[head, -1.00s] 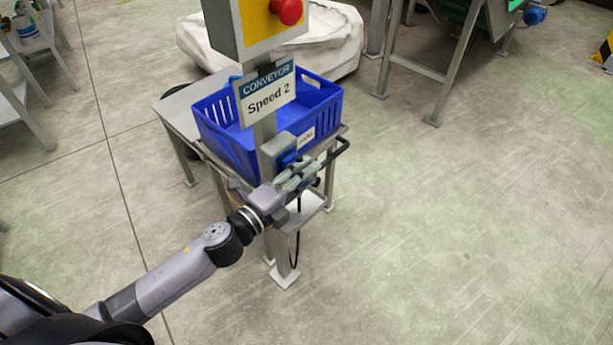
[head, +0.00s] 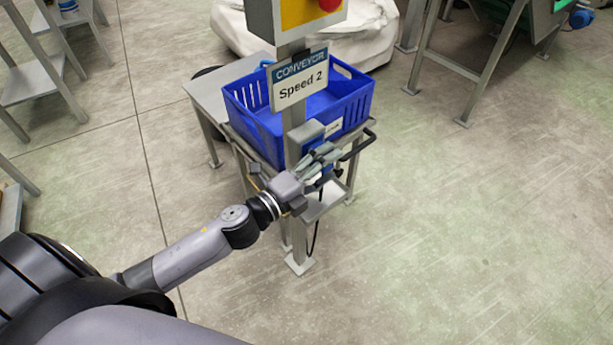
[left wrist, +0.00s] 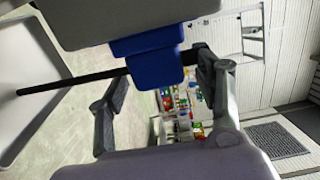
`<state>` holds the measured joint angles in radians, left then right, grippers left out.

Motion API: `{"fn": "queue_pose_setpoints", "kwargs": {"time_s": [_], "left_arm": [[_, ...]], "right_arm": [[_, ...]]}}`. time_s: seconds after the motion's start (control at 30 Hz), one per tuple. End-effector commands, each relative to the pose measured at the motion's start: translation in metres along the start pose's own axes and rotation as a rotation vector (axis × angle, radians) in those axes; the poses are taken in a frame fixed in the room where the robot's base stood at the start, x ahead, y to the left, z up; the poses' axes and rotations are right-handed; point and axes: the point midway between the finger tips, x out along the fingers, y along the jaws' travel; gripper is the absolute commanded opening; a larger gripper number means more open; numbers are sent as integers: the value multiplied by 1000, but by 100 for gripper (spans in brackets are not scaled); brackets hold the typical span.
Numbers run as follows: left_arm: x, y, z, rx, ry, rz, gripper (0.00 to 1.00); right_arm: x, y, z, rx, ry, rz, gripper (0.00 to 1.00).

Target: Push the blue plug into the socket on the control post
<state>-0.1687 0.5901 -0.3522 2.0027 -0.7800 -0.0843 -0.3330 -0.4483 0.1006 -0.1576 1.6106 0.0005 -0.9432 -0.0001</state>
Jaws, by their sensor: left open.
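The grey control post (head: 293,160) stands upright with a "Conveyor Speed 2" sign on it. A grey socket box (head: 306,132) with a blue part on its front is fixed to the post below the sign. My left gripper (head: 326,163) is open just in front of and below it, covering part of the blue. My right gripper is not in view.
A blue crate (head: 360,100) sits on a grey cart (head: 212,96) behind the post. A black handle (head: 359,148) sticks out right of my gripper. A red button (head: 330,4) tops the post. Open floor (head: 460,230) lies to the right.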

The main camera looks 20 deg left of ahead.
Motion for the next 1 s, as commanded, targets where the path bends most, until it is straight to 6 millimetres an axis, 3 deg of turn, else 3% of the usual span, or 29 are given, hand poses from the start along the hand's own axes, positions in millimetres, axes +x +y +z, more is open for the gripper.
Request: {"fn": "queue_pose_setpoints", "kwargs": {"time_s": [0.6,1.0], "left_arm": [[-98,1,0,-3,-3,2,60],[-113,0,0,2,-1,0,60]], "right_arm": [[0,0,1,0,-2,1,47],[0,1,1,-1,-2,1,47]]}}
